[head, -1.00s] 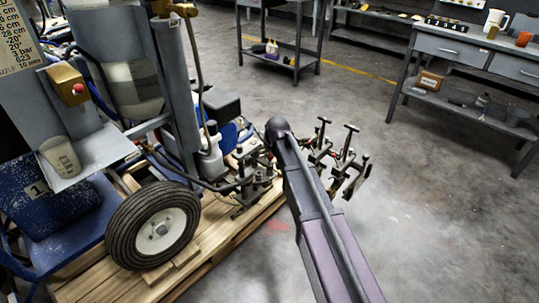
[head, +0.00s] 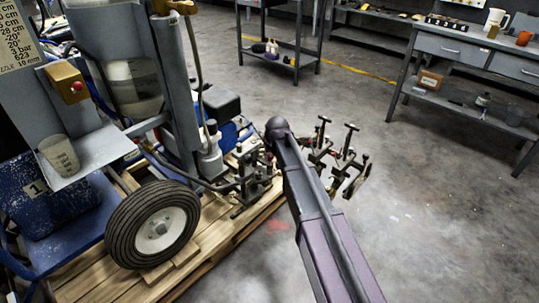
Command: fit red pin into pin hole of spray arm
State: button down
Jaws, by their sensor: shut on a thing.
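In the head view, my arm reaches up from the lower right, and its rounded elbow is at the middle. My gripper does not show; it may be hidden behind my arm. Dark metal bars with T-shaped handles (head: 343,160) stick out to the right of my arm, and similar clamp parts (head: 250,178) show to its left. These look like the spray arm of the line striper (head: 160,120), but my arm covers the part between them. The pin hole cannot be made out. I cannot see the red pin.
The striper stands on a wooden pallet (head: 225,240), with a black tyre (head: 153,225) near its edge. A grey trolley (head: 290,50) is at the back. A grey workbench (head: 480,60) with drawers stands at the right. The concrete floor between is open.

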jog(key=shift+f+b, duration=0.55)
jog(key=shift+f, duration=0.1)
jog(key=c, duration=0.5)
grip_release()
jog(key=shift+c, duration=0.2)
jog(key=o, duration=0.3)
jog(key=shift+r, duration=0.15)
jog(key=shift+p+v, duration=3.3)
jog(key=shift+v, duration=0.15)
